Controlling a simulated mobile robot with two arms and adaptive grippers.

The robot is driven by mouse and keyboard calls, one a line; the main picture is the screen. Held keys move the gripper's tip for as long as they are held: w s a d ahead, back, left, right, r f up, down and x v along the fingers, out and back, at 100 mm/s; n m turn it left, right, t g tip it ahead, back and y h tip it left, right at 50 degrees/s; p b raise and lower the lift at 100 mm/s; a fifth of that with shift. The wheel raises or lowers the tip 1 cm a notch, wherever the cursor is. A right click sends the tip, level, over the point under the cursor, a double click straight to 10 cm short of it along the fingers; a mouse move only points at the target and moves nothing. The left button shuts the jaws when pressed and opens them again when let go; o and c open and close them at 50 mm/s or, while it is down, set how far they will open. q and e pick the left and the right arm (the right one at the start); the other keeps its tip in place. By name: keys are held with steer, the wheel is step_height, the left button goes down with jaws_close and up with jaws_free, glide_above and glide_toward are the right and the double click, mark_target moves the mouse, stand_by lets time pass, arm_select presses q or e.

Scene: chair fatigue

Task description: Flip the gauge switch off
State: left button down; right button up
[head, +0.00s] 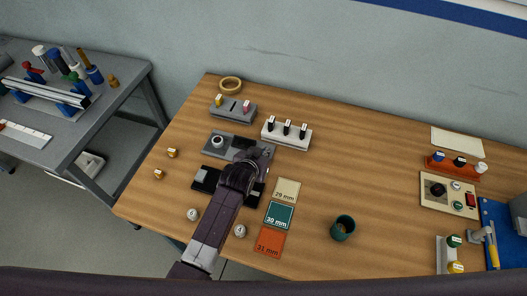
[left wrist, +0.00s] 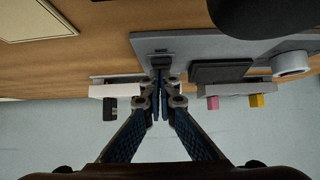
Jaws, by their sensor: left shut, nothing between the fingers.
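A grey plate (head: 209,152) with a light ring-shaped part (head: 217,141) lies on the wooden table; I take it to be the gauge. In the left wrist view the grey plate (left wrist: 190,42) carries a dark block (left wrist: 222,71) and a small dark switch-like part (left wrist: 160,62). My left gripper (head: 264,152) is over the plate's right end, its tips largely hidden by my wrist. In the left wrist view the fingers of this gripper (left wrist: 160,80) are shut and empty, right at the small dark part. I cannot tell whether they touch it, or its position. My right gripper is out of view.
A white block with black-topped pegs (head: 287,134) stands close right of my gripper. A grey holder with yellow and pink pieces (head: 233,108) is behind. Size cards (head: 279,215) and a green cup (head: 342,228) lie in front right. A box with a red switch (head: 471,200) is far right.

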arm_select(q)
steer(key=shift+w, duration=0.1)
steer(key=shift+w+d+r, duration=0.15)
steer(key=shift+w+d, duration=0.1)
steer(key=shift+w, duration=0.35)
steer(key=shift+r, duration=0.15)
steer(key=shift+r+p, duration=0.25)
steer(key=shift+p, duration=0.1)
steer(key=r+p, duration=0.4)
steer(key=shift+w, duration=0.25)
steer(key=w+r+b+v, duration=0.1)
steer(key=b+v, duration=0.1)
steer(key=v, duration=0.7)
steer(key=shift+d+r, duration=0.2)
steer(key=shift+r, duration=0.05)
